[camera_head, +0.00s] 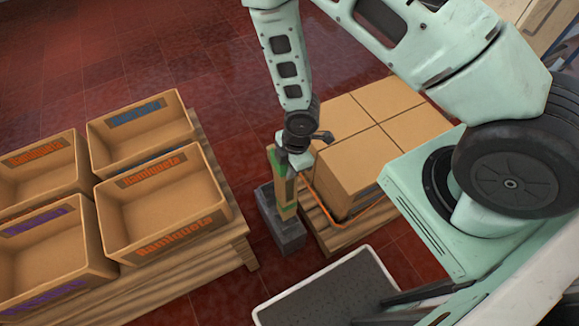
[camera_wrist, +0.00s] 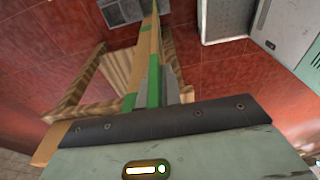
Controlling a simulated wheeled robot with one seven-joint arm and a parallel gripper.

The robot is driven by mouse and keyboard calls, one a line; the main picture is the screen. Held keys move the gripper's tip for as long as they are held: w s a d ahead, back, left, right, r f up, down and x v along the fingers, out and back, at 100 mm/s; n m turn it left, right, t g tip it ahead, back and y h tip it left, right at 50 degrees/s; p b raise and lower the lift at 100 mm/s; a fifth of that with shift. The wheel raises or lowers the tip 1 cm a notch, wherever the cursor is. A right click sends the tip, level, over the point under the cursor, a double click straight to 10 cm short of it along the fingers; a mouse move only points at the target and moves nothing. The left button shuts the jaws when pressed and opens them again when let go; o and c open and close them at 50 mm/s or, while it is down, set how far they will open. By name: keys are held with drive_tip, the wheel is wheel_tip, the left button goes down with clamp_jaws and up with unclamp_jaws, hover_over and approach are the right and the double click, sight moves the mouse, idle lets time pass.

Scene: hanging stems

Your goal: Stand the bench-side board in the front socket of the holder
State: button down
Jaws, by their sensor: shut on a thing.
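A long tan board with green bands (camera_head: 287,195) hangs steeply below my gripper (camera_head: 297,162), which is shut on it. In the wrist view the board (camera_wrist: 146,50) runs away from the grey fingers (camera_wrist: 162,85) toward the top edge. The holder (camera_head: 283,236), a dark grey block, stands on the floor beneath. The board's lower end overlaps it in the head view; I cannot tell whether it is inside a socket. The holder (camera_wrist: 122,12) also shows at the top of the wrist view. The sockets are mostly hidden.
A wooden bench (camera_head: 215,165) with several open bins stands left of the holder. A pallet (camera_head: 335,232) with cardboard boxes (camera_head: 365,150) is close on the right. A grey tray (camera_head: 335,292) is in front. Red tiled floor is free behind.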

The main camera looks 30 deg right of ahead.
sight(289, 190)
drive_tip(key=shift+f+b, duration=4.3)
drive_tip(key=shift+f, duration=1.6)
drive_tip(key=shift+f+b, duration=0.4)
drive_tip(key=shift+f, duration=0.15)
drive_tip(key=c, duration=1.5)
unclamp_jaws()
drive_tip(key=shift+r, duration=0.1)
drive_tip(key=d+r+p, duration=0.1)
drive_tip(key=r, duration=0.4)
drive_tip(key=r+p, duration=0.1)
drive_tip(key=r, duration=0.5)
drive_tip(key=d+r, duration=0.1)
drive_tip(key=r, duration=0.5)
drive_tip(key=shift+d+p, duration=0.3)
drive_tip(key=shift+p, duration=0.1)
